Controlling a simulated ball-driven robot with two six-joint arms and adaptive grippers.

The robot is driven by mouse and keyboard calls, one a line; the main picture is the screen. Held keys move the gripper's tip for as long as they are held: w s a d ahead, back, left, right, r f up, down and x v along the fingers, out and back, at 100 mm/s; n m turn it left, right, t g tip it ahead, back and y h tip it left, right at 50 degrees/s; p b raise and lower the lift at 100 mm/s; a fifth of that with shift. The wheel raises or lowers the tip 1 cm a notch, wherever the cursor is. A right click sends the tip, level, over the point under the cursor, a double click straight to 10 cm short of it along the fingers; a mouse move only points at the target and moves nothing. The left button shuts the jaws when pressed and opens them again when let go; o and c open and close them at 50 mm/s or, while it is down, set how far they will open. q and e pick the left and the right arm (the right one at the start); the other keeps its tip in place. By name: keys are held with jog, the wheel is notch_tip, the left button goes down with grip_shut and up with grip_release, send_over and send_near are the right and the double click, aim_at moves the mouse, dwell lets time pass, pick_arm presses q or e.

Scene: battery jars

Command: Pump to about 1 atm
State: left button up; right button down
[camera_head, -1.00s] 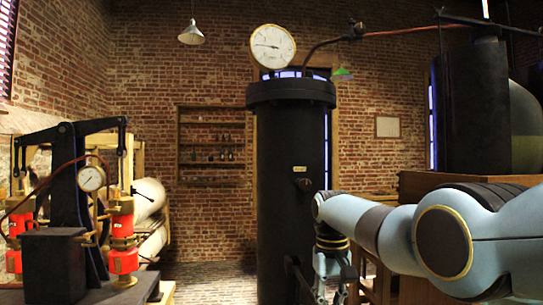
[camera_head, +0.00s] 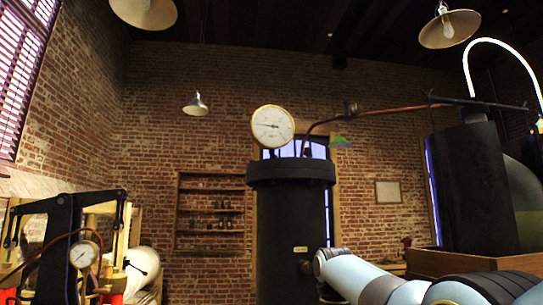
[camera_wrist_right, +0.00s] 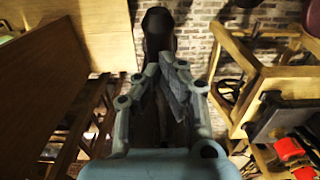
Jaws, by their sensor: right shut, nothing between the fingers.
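A tall black cylinder (camera_head: 290,225) stands in the middle of the head view. A round white gauge with a brass rim (camera_head: 272,126) sits above its lid, its needle pointing left; the numbers are too small to read. At the lower left is the pump (camera_head: 66,230), with a black lever frame and a smaller gauge (camera_head: 84,255). In the right wrist view my right gripper (camera_wrist_right: 174,62) is shut and empty. A dark upright shape is beyond its fingertips. My left gripper is not in view.
A copper pipe (camera_head: 395,110) runs from the cylinder top to a large black vessel (camera_head: 475,185) at right. The right wrist view shows wooden panels (camera_wrist_right: 45,90) at left and a wooden frame (camera_wrist_right: 235,75) with red parts at right.

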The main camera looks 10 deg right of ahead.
notch_tip(320, 180, down, 13)
jog(key=b, duration=0.9)
notch_tip(320, 180, up, 10)
jog(key=p, duration=1)
jog(key=shift+r, duration=2.05)
notch_tip(320, 180, down, 14)
jog(key=b, duration=1)
notch_tip(320, 180, up, 10)
jog(key=p, duration=1)
notch_tip(320, 180, up, 3)
jog(key=shift+r, duration=0.45)
